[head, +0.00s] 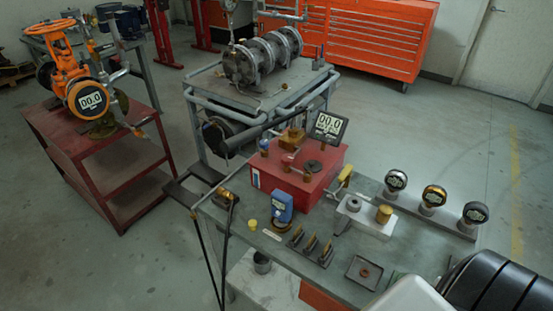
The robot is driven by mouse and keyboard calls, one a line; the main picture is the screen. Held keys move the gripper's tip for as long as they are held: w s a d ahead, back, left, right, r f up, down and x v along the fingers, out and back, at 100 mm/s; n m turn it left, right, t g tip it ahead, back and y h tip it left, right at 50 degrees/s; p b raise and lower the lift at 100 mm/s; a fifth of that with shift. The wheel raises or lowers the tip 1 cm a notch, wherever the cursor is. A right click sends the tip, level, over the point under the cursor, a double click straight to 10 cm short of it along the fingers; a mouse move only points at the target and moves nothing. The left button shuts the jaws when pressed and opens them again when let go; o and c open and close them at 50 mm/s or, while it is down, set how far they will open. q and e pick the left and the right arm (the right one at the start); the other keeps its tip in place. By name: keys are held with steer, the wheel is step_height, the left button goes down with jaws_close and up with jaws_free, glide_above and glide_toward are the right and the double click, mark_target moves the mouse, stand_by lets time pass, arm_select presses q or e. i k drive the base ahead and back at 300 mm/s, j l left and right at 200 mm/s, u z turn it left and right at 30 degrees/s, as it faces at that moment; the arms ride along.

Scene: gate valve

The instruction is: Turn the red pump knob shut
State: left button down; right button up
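The red pump (290,178) is a box-shaped unit on the far left part of the grey bench. A display reading 00.0 (328,125) stands at its back. I cannot tell from this view how far either knob is turned. Neither of my grippers shows; a white and black part at the bottom right looks like my own arm or body.
The grey bench (352,245) carries a blue device (282,206), several small tools, a square tray (363,272) and three round gauges (433,196). A black hose hangs at its left end. A red cart (120,180) with an orange valve (70,55) stands left. Floor at right is clear.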

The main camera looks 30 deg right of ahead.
mark_target(288, 160)
steer(key=i+j, duration=0.2)
steer(key=i, duration=0.2)
steer(key=i+j+z, duration=0.15)
steer(key=z, duration=0.2)
steer(key=i+j+z, duration=0.2)
steer(key=z, duration=0.15)
steer(key=i+j+z, duration=0.2)
steer(key=z, duration=0.15)
